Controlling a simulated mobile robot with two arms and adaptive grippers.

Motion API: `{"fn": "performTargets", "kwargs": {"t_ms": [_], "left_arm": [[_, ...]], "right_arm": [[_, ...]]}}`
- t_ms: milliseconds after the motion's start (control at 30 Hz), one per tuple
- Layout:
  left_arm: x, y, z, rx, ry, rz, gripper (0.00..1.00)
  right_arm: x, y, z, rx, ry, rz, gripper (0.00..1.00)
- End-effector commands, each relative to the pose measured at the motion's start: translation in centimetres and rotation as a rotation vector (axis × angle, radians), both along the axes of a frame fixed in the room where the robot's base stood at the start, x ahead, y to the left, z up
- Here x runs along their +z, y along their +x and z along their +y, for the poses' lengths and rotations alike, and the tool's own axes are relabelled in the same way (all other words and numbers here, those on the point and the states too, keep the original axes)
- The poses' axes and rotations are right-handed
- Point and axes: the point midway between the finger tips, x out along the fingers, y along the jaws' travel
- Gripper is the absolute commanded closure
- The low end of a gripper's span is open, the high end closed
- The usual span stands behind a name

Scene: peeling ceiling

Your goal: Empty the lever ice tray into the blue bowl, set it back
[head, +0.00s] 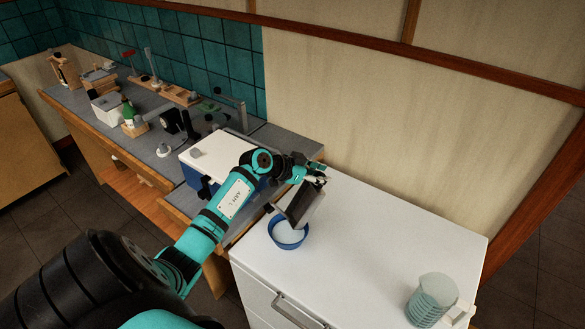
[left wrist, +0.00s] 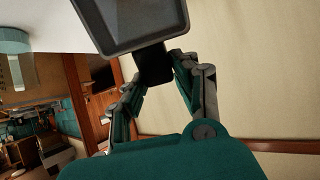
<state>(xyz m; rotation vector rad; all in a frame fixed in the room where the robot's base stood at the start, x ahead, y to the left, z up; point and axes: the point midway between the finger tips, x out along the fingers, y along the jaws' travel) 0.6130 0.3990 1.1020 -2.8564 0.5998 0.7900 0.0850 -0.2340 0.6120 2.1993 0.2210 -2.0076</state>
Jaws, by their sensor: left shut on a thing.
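In the head view my left gripper (head: 313,177) is shut on the grey ice tray (head: 298,204) and holds it in the air, steeply tilted. The tray's lower end is just above and behind the blue bowl (head: 288,246). The bowl stands upright on the white top. It has a pale inside, and I cannot tell whether ice lies in it. In the left wrist view the fingers (left wrist: 155,75) close on a dark block at the end of the tray (left wrist: 150,40), whose broad dark face shows. No ice cubes can be made out. My right gripper is out of view.
The white cabinet top (head: 390,235) is clear between the bowl and a clear jug (head: 432,300) at its right front. A blue cooler with a white lid (head: 218,154) stands left of it, near my left arm. A bench with several tools runs along the tiled wall.

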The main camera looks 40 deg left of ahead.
Motion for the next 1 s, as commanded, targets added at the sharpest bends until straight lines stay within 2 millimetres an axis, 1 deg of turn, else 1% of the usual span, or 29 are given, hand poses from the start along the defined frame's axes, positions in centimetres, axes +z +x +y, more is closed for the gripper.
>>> {"fn": "performTargets", "kwargs": {"t_ms": [33,133,467,567,667,800,867,900,1000], "left_arm": [[0.1,0.9,-0.2,0.001,0.022,0.031,1.00],[-0.5,1.8,-0.6,0.000,0.043,0.093,1.00],[-0.8,2.0,-0.8,0.002,0.053,0.121,1.00],[-1.2,2.5,-1.0,0.000,0.063,0.151,1.00],[-2.2,3.5,-1.4,0.000,0.103,0.233,1.00],[-4.2,5.2,-2.2,-0.003,0.158,0.371,1.00],[-4.9,5.7,-2.4,-0.002,0.183,0.426,1.00],[-5.8,6.1,-2.6,-0.002,0.196,0.457,1.00],[-6.6,6.5,-2.8,-0.002,0.219,0.511,1.00]], "right_arm": [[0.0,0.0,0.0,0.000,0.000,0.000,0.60],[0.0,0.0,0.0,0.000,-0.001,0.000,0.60],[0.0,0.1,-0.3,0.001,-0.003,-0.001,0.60],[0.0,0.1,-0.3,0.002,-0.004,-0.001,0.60],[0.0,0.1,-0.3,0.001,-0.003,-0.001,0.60],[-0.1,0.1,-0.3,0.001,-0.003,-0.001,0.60],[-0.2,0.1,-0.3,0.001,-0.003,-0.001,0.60],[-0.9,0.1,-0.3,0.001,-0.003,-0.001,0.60],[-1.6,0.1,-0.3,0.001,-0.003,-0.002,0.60]]}}
